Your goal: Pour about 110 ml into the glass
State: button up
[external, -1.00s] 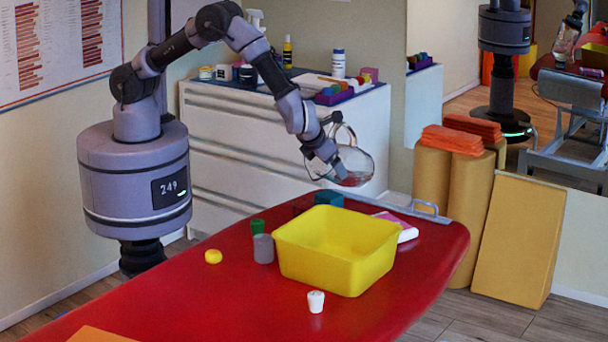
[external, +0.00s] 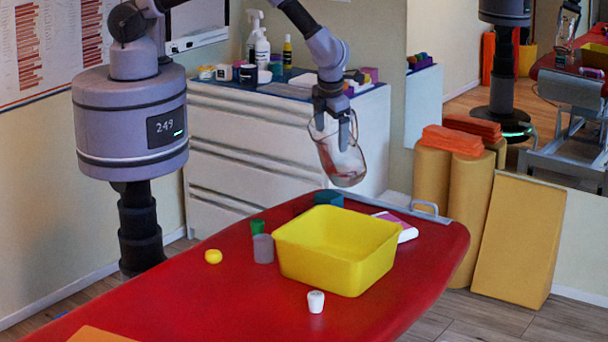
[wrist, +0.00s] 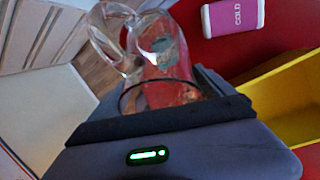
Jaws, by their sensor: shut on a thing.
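A clear glass jug (external: 343,160) with a handle hangs in my gripper (external: 333,124), above the far end of the red table. My gripper is shut on it. The jug leans, its base toward the lower right, and reddish colour shows in it. In the wrist view the jug (wrist: 160,58) fills the upper middle, its handle at the left. I cannot tell which is the task's glass.
The yellow tub (external: 335,272) stands on the red table (external: 215,300). A pink-and-white cold pack (wrist: 234,16) lies behind it. A white cup-like thing (external: 316,301) and a yellow round thing (external: 213,256) are nearer. A drawer cabinet (external: 240,140) stands behind.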

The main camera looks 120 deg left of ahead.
jog(key=a+h+b, duration=0.1)
jog(key=a+h, duration=0.2)
jog(key=shift+a+r+h, duration=0.15)
jog(key=shift+h, duration=0.25)
jog(key=shift+w+a+h+b, duration=0.15)
jog(key=shift+a+h+b, duration=0.15)
jog(key=shift+h+b, duration=0.6)
jog(key=shift+w+a+h+b, duration=0.1)
jog(key=shift+a+h+b, duration=0.2)
jog(key=shift+h+b, duration=0.6)
dwell(0.8)
